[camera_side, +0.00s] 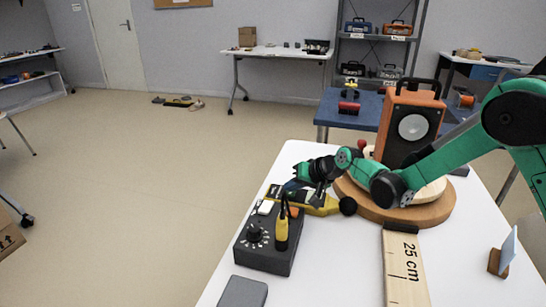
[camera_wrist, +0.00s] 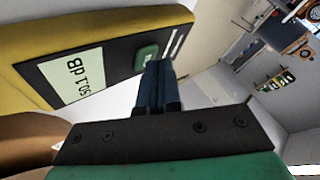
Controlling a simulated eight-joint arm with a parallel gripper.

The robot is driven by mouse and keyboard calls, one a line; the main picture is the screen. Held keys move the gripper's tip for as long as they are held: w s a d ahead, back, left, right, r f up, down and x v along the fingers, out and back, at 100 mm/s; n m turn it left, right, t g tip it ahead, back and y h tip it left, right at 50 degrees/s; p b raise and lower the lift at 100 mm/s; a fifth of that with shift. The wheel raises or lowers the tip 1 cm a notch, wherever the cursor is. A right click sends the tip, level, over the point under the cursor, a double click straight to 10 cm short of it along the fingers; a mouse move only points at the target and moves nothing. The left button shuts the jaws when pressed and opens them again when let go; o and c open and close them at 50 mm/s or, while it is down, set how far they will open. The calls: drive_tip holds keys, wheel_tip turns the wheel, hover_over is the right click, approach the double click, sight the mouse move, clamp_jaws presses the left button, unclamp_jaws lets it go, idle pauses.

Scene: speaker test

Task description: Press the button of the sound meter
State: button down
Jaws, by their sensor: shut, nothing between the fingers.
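The yellow sound meter (camera_side: 322,206) lies on the white table, its black ball-shaped microphone (camera_side: 348,206) pointing right. In the wrist view the meter (camera_wrist: 75,25) shows a display (camera_wrist: 76,76) reading 50.1 dB and a green button (camera_wrist: 146,56). My gripper (camera_side: 291,188) is above the meter's left end, pointing down. In the wrist view its two dark blue fingers (camera_wrist: 158,66) are together, empty, with their tips right beside the button's lower right edge. I cannot tell whether they touch it.
A dark control box (camera_side: 265,245) with a knob and a yellow-black plug stands in front of the meter. An orange speaker (camera_side: 409,125) stands on a round wooden base (camera_side: 440,212) at the right. A 25 cm wooden ruler (camera_side: 404,275) and a small card stand (camera_side: 502,258) lie nearer the front.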

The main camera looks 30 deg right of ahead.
sight(293, 194)
drive_tip(key=shift+r, duration=0.95)
wheel_tip(293, 194, up, 6)
idle(0.4)
idle(0.6)
